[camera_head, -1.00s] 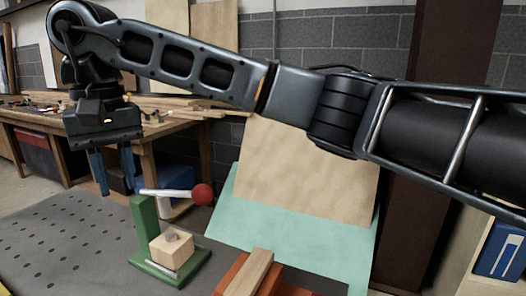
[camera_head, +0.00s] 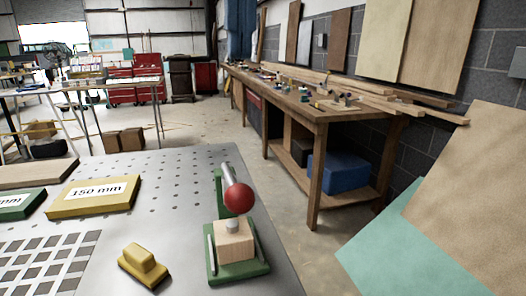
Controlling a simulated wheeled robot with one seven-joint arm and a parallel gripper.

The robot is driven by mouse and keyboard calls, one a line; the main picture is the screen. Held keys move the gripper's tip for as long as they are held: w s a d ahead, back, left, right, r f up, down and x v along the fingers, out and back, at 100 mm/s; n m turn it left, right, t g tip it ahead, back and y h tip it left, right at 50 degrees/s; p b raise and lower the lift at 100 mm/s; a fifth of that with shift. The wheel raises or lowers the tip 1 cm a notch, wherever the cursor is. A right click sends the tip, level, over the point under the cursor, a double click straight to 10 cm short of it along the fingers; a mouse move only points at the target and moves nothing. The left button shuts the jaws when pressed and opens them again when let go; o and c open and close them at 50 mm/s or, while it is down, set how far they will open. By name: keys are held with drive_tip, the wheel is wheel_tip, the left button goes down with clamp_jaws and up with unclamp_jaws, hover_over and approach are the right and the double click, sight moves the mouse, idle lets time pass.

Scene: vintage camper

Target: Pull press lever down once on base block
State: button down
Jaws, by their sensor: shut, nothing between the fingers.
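The press stands on the perforated grey table, right of the middle. It has a green base plate (camera_head: 250,271) and a green upright (camera_head: 219,191). A pale metal lever (camera_head: 229,174) reaches from the top of the upright towards me and ends in a red ball knob (camera_head: 238,197). The lever's exact tilt is hard to tell from this angle. A light wooden base block (camera_head: 234,246) sits on the base plate, with a small grey rounded piece (camera_head: 232,225) at its top. My gripper and arm are out of view.
A yellow handled block (camera_head: 143,264) lies left of the press. A wooden workbench (camera_head: 318,116) stands behind. Leaning panels (camera_head: 470,190) are at right.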

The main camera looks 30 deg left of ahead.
hover_over(246, 210)
drive_tip(key=w+a, duration=0.2)
drive_tip(key=a, duration=0.1)
drive_tip(key=shift+d+f, duration=0.15)
drive_tip(key=shift+f, duration=3.2)
drive_tip(key=shift+d+f, duration=0.1)
drive_tip(key=shift+f, duration=3.2)
drive_tip(key=f+b, duration=0.2)
drive_tip(key=b, duration=0.1)
drive_tip(key=shift+s+d+f+t+y, duration=0.15)
drive_tip(key=shift+d+t+y, duration=0.15)
drive_tip(key=shift+t+y, duration=0.1)
drive_tip(key=f+b, duration=0.1)
drive_tip(key=b, duration=0.1)
drive_tip(key=f+t+y+b, duration=0.1)
drive_tip(key=b, duration=0.1)
drive_tip(key=s+d+f+y+b, duration=0.1)
drive_tip(key=f+b, duration=0.1)
drive_tip(key=shift+t+b, duration=0.3)
drive_tip(key=shift+b, duration=0.05)
drive_tip(key=shift+s+d+f+b, duration=0.1)
drive_tip(key=shift+f+b, duration=0.45)
drive_tip(key=shift+f, duration=0.25)
